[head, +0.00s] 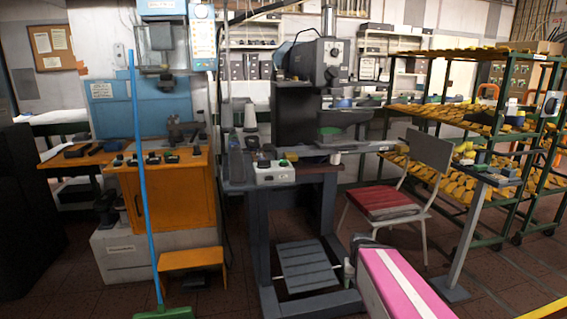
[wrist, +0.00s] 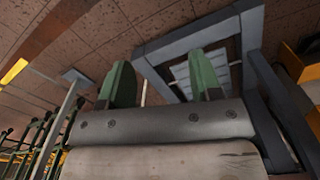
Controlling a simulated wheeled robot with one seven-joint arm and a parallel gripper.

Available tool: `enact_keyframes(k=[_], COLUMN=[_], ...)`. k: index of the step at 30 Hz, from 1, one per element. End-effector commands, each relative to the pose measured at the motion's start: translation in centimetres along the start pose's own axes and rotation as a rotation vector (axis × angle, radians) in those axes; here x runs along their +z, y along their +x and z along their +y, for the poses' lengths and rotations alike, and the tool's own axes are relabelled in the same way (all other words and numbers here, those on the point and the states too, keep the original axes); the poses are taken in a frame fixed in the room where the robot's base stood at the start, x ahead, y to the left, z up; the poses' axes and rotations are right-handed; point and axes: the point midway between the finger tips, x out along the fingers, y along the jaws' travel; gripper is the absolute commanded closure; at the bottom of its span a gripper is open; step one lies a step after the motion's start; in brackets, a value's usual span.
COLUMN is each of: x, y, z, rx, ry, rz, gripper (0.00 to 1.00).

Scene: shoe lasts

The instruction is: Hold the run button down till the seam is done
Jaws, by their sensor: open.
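A pale control box (head: 273,174) sits on the front of the dark sewing-machine table (head: 312,170). A small green button (head: 284,163) shows on its top; lettering is too small to read. The dark machine head (head: 318,64) stands behind it. My gripper's two green fingers (wrist: 162,82) are apart in the wrist view, with nothing between them. They point towards the floor and the table's lower frame, away from the box, which is not in the wrist view. In the head view my gripper is low at right of the table legs, and I cannot make out its fingers well.
A grey treadle (head: 308,266) lies between the table legs. A red-seated chair (head: 389,200) stands right of the table. A blue-handled broom (head: 142,180) and an orange step (head: 191,262) are at left. Racks of yellow lasts (head: 470,185) fill the right.

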Motion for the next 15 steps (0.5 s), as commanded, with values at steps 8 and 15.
enact_keyframes(k=[8,15], x=[0.0,0.0], y=[0.0,0.0], z=[0.0,0.0], rx=[0.0,0.0], ry=[0.0,0.0], rz=[0.0,0.0], gripper=[1.0,1.0])
